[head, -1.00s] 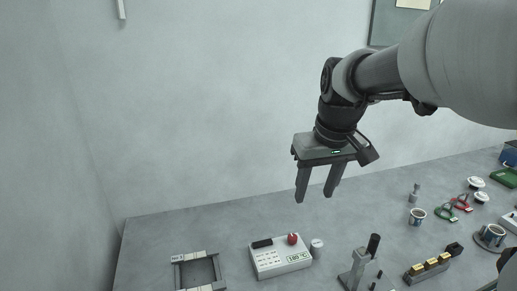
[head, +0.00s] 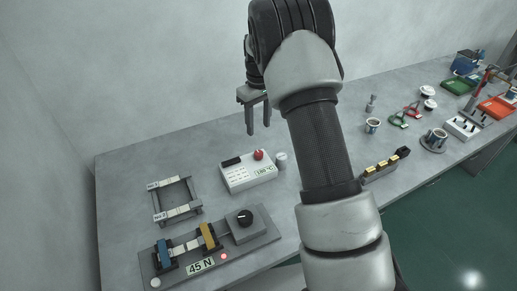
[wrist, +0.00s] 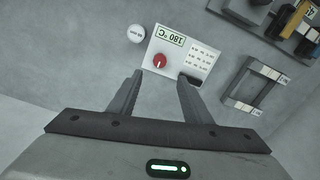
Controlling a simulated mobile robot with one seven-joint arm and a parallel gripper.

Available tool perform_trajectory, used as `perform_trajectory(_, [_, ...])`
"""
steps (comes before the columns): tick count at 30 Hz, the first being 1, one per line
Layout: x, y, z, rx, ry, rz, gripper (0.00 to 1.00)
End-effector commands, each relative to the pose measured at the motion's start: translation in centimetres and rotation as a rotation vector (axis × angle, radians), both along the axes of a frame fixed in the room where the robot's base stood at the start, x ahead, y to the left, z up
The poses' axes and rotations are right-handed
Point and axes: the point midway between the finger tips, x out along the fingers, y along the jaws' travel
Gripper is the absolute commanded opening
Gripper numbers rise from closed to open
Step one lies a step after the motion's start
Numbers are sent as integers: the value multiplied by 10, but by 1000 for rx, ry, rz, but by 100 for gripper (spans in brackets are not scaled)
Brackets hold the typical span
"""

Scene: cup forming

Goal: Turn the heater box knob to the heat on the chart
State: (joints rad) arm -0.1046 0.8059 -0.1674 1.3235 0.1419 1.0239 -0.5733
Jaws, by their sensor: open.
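The heater box (head: 248,175) is a white box on the table, with a red knob (head: 258,154) on top, a black bar and a label reading 180 °C. In the wrist view the heater box (wrist: 183,58) lies just beyond my fingertips, with its red knob (wrist: 160,61) between the lines of the fingers. Rows of small print on its face may be the chart; they are too small to read. My gripper (head: 259,132) is open and empty, pointing down above and behind the box, apart from the knob.
A small white cylinder (head: 281,160) stands right beside the box. A grey frame (head: 155,205) lies to the left. A fixture marked 45 N (head: 200,265) with a black dial is in front. Cups, trays and yellow blocks (head: 380,168) stand to the right.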

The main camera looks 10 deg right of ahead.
Motion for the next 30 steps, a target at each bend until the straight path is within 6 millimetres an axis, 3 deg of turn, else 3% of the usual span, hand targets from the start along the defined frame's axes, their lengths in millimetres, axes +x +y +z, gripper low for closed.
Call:
perform_trajectory(9, [-2, -1, -72, -2, 4, -1, 45])
perform_trajectory(15, [-1, -1, -105, -1, 2, -2, 45])
perform_trajectory(21, [0, -1, -121, -1, 0, -1, 45])
perform_trajectory(30, [0, 0, -123, 0, -1, -1, 45])
